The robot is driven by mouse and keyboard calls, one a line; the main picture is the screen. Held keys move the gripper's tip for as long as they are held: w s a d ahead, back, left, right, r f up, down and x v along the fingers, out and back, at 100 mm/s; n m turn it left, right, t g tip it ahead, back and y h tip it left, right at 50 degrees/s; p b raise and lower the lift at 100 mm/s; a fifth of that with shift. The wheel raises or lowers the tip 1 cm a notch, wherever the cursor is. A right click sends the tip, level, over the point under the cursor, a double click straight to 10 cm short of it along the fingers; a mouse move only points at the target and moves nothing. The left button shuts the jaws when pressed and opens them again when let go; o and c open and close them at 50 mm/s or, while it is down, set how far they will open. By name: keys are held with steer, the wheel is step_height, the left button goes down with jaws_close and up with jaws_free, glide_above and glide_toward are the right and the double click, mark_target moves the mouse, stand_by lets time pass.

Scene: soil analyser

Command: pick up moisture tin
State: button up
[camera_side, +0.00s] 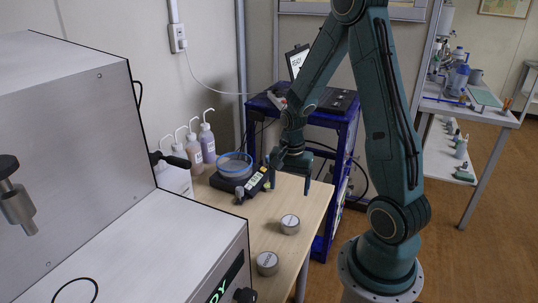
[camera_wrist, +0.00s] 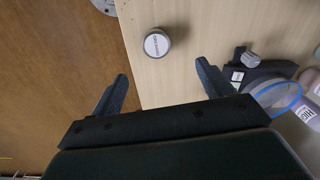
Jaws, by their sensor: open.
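Two short round metal tins with pale labelled lids stand on the wooden table. One tin (camera_side: 290,224) is near the table's right edge, and the other tin (camera_side: 267,263) is closer to the front, beside the analyser. The wrist view shows one tin (camera_wrist: 157,43) beyond my fingertips, between their lines. My gripper (camera_side: 288,183) is above the table, higher and farther back than both tins. In the wrist view my gripper (camera_wrist: 162,72) has its two fingers spread with nothing between them.
A dark scale (camera_side: 254,184) with a blue-rimmed bowl (camera_side: 235,166) stands left of my gripper; the bowl also shows in the wrist view (camera_wrist: 277,95). Several wash bottles (camera_side: 207,143) stand behind it. The large grey analyser (camera_side: 180,245) fills the left. Table around the tins is clear.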

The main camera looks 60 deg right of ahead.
mark_target(290, 220)
steer(key=shift+s+d+f+m, duration=0.15)
steer(key=shift+d+f+m, duration=0.05)
steer(key=shift+f, duration=0.2)
steer(key=shift+s+d+f+m, duration=0.1)
steer(key=shift+d+f+m, duration=0.1)
steer(key=shift+f, duration=0.2)
steer(key=shift+f, duration=4.3)
steer(key=shift+f, duration=0.1)
steer(key=shift+f, duration=2.5)
steer(key=c, duration=1.1)
